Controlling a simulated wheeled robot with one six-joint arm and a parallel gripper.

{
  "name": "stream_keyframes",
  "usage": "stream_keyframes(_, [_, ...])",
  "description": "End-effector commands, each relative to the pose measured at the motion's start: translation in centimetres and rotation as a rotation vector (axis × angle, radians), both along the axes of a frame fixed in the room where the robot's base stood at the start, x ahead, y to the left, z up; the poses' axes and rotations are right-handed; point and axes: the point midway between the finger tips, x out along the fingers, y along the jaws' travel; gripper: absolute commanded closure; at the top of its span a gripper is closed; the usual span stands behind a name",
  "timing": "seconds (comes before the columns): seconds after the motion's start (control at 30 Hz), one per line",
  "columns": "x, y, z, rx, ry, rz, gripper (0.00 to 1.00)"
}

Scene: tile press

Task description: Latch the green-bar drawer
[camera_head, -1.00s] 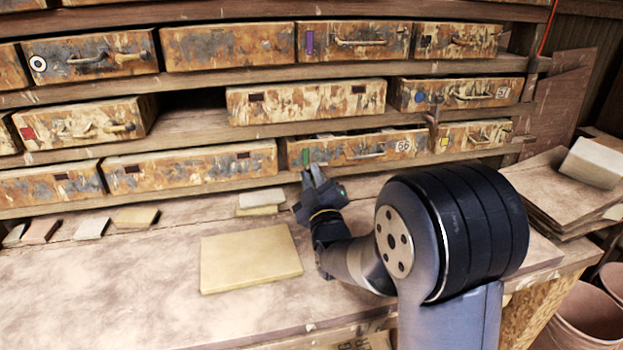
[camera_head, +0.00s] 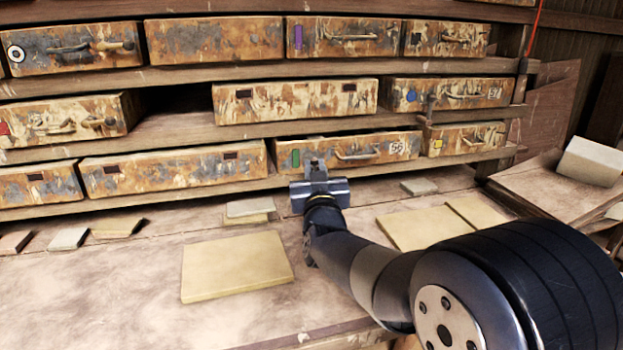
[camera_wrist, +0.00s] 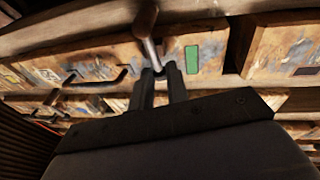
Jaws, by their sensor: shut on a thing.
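The green-bar drawer (camera_head: 338,151) is a rusty, paint-flaked box in the lowest row, with a green bar (camera_head: 295,158), a curved handle and a tag that seems to read 56. Its green bar also shows in the wrist view (camera_wrist: 191,59), where the scene appears upside down. My gripper (camera_head: 316,166) is in front of this drawer, between the green bar and the handle. In the wrist view my fingers (camera_wrist: 160,74) are shut on the end of a metal lever (camera_wrist: 150,47) with a brownish knob at the shelf edge. I cannot tell whether the drawer is fully in.
A yellow-marked drawer (camera_head: 464,138) stands to the right and a wide drawer (camera_head: 172,170) to the left. A similar latch piece (camera_head: 429,106) is at the row above. Flat tiles (camera_head: 237,266) lie on the dusty bench, and stacked boards (camera_head: 545,195) stand at the right.

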Motion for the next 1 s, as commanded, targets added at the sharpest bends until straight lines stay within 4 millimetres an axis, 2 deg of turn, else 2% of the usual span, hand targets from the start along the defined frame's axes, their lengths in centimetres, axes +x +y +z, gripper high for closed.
stream_keyframes(0.3, [0.09,-0.42,0.08,0.082,0.016,0.0,1.0])
stream_keyframes(0.73, [0.12,-0.49,0.11,0.089,0.017,-0.001,1.0])
stream_keyframes(0.77, [0.12,-0.49,0.12,0.089,0.017,-0.001,0.82])
stream_keyframes(0.9, [0.11,-0.48,0.1,0.088,0.017,-0.001,0.7])
stream_keyframes(1.0, [0.1,-0.46,0.09,0.088,0.018,-0.001,0.69])
